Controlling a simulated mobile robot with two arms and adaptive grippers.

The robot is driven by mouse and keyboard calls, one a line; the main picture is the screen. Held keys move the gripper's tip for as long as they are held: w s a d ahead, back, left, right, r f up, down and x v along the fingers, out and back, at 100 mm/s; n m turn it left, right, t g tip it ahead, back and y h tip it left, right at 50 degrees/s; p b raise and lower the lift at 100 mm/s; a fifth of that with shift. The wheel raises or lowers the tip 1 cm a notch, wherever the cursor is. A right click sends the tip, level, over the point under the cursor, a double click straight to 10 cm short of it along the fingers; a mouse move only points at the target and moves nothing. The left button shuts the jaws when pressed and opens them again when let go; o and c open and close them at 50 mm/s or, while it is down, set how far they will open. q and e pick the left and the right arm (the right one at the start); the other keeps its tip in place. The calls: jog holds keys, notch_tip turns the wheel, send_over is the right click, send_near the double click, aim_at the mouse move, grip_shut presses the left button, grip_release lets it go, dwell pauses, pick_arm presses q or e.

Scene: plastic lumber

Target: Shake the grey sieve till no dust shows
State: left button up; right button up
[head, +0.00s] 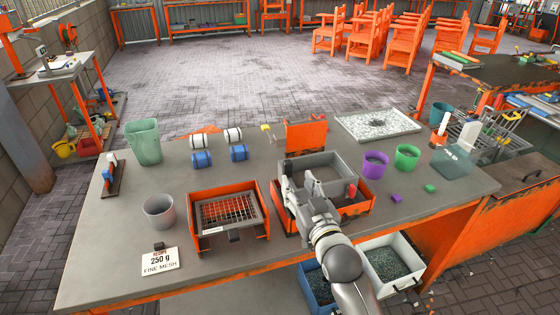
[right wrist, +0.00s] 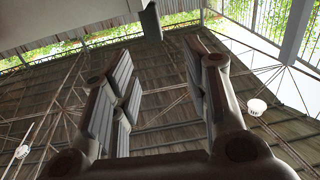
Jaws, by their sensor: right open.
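A grey-rimmed sieve with a wire mesh (head: 229,211) lies in an orange open-topped frame (head: 203,243), left of the middle of the table. A dark tab shows at its front edge. Whether dust lies on the mesh is too small to tell. My right gripper (head: 298,178) is to the right of this sieve, in front of a grey open box (head: 338,160) over an orange base. In the right wrist view my right gripper (right wrist: 160,75) is open, with nothing between its fingers and the roof behind them. My left gripper is not in view.
Purple (head: 374,165) and green (head: 407,157) cups stand right of the grey box. A speckled tray (head: 378,125) lies behind.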

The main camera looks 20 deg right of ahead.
aim_at(289, 164)
jog(key=w, duration=0.3)
jog(key=w+p, duration=0.1)
jog(key=shift+w+d, duration=0.35)
jog(key=shift+w, duration=0.05)
jog(key=w+p, duration=0.1)
jog(key=w, duration=0.3)
jog(key=shift+w+a, duration=0.1)
jog(key=shift+a, duration=0.05)
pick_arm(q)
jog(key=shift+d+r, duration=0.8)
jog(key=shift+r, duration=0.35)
pick_arm(e)
jog(key=shift+w+f, duration=0.1)
jog(key=shift+w, duration=0.6)
grip_shut()
